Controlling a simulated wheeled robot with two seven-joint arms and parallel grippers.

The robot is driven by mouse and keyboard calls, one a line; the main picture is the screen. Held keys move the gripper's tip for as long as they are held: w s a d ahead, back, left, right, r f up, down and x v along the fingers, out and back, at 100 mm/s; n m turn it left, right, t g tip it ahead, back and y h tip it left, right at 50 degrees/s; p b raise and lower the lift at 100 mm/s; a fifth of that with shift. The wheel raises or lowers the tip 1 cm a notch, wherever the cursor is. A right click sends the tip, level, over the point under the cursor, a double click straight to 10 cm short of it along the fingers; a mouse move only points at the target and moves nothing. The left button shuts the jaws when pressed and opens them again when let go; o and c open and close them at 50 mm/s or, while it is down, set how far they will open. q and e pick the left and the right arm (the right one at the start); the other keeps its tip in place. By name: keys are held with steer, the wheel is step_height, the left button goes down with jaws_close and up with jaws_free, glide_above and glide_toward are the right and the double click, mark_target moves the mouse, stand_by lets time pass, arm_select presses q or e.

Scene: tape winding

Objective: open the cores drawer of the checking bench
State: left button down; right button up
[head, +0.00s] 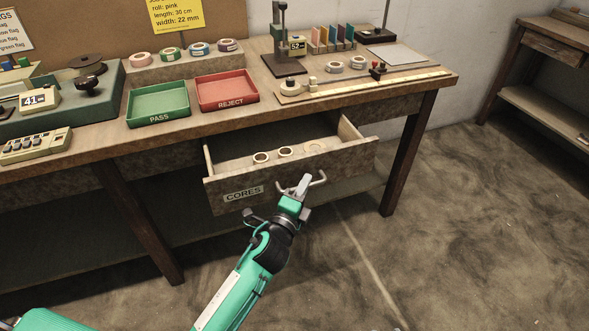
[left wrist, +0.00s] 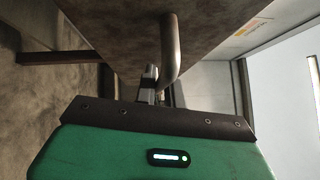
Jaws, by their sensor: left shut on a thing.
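The cores drawer (head: 338,164) of the checking bench stands pulled out, with its CORES label (head: 243,193) on the left of its front. Several core rings (head: 285,152) lie inside. My left gripper (head: 303,186) is shut on the bar handle (head: 318,180) at the drawer front. In the left wrist view the handle (left wrist: 169,55) is a bent metal bar rising to the drawer front, with the gripper fingers (left wrist: 150,84) at it. The fingers hide part of the handle. My right gripper is not in view.
On the bench top (head: 205,118) stand a green PASS tray (head: 158,103), a red REJECT tray (head: 227,90), tape rolls (head: 200,49) and a tall stand (head: 281,40). A bench leg (head: 408,150) is right of the drawer. The floor (head: 450,250) in front is clear.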

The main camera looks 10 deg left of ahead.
arm_select(q)
steer(key=s+d, duration=0.5)
steer(key=s, duration=0.3)
steer(key=shift+d+b, duration=0.2)
steer(key=shift+b, duration=0.1)
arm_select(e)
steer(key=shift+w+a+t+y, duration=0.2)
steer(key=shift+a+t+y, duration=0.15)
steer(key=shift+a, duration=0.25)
arm_select(q)
steer(key=c, duration=1.5)
jaws_free()
steer(key=shift+s, duration=0.1)
